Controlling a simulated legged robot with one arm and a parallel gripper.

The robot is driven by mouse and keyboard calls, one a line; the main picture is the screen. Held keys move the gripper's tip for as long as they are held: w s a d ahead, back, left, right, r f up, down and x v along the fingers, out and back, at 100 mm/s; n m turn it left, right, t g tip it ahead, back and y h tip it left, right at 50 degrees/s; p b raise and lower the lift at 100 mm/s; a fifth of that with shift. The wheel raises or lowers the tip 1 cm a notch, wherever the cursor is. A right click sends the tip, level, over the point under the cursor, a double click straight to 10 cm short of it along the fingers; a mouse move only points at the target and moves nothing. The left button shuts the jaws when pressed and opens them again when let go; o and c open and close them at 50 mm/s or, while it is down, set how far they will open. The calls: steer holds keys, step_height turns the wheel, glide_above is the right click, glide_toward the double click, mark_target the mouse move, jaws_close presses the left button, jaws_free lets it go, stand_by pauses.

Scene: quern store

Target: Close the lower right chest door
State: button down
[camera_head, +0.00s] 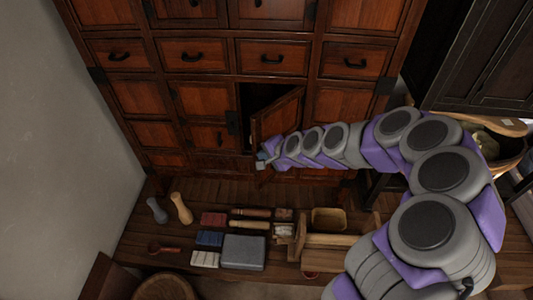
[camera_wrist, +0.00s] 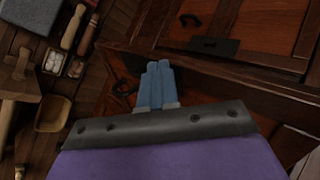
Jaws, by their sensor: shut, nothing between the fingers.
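The wooden chest (camera_head: 210,87) has reddish panels and black handles. A lower right door (camera_head: 277,115) stands ajar, with a dark gap (camera_head: 255,98) at its left side. My gripper (camera_head: 263,156) is at the bottom of this door, near its lower left corner; I cannot tell whether it touches. In the wrist view my gripper (camera_wrist: 157,70) shows its blue fingers together with nothing between them. Chest panels (camera_wrist: 265,30) lie beyond the fingers there. My arm hides part of the chest to the right of the door.
A dark cabinet (camera_head: 490,60) stands at the right. A pale wall (camera_head: 60,150) bounds the left.

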steer(key=shift+w+a+m+t+h+p, duration=0.55)
steer(key=shift+w+a+m+p, duration=0.4)
steer(key=shift+w+a+p, duration=1.15)
steer(key=shift+w+a+m+t+h+p, duration=0.3)
steer(key=shift+w+a+m+h+p, duration=0.8)
steer(key=shift+w, duration=1.65)
steer(key=shift+w+a+m+t+h+p, duration=0.4)
steer(key=shift+w+a+m+p, duration=0.35)
steer(key=shift+w+a+p, duration=1.3)
steer(key=shift+w+d, duration=0.35)
steer(key=shift+s, duration=0.1)
